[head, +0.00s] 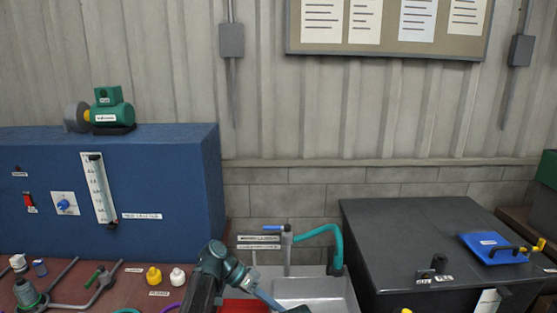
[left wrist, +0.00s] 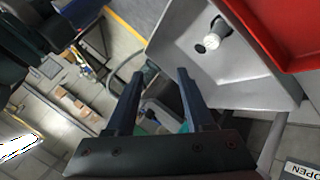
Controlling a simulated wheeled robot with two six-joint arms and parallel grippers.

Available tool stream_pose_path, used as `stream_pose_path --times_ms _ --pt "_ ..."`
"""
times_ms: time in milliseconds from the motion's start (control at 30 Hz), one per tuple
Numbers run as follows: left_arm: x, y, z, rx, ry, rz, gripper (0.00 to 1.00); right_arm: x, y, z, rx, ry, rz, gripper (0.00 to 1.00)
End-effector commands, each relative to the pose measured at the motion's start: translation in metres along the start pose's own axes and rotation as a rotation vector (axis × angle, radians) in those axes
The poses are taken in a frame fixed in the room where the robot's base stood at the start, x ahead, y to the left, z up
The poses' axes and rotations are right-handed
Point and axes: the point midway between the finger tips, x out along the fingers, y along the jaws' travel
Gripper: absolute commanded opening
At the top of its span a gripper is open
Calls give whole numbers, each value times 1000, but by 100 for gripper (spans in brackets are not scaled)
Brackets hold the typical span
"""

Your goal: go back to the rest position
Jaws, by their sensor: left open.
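My left gripper (left wrist: 160,75) shows in the left wrist view with its two dark fingers apart and nothing between them. It hangs beside a grey sink basin (left wrist: 245,85), which lies beyond and to the right of the fingers. In the head view my arm comes in at the bottom middle and bends right in front of the sink (head: 315,290); its gripper end is cut off by the lower edge. My right gripper is in neither view.
A blue cabinet (head: 150,190) with a green pump (head: 108,112) stands at the left. A black box (head: 420,235) with a blue tray (head: 490,248) stands at the right. A teal hose (head: 325,232) arches over the sink. A red surface (left wrist: 285,25) borders the basin.

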Motion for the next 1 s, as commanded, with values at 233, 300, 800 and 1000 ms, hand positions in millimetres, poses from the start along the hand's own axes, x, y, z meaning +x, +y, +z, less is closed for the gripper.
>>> stream_pose_path --times_ms 233,300,800,1000 --pt "71 39 124 -334 -334 -439 53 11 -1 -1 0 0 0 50" --pt "72 42 148 -394 -372 -569 53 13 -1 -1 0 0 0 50" --pt "57 46 191 -506 -392 -908 53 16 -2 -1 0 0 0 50" --pt "57 46 191 -506 -392 -908 53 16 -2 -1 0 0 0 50"
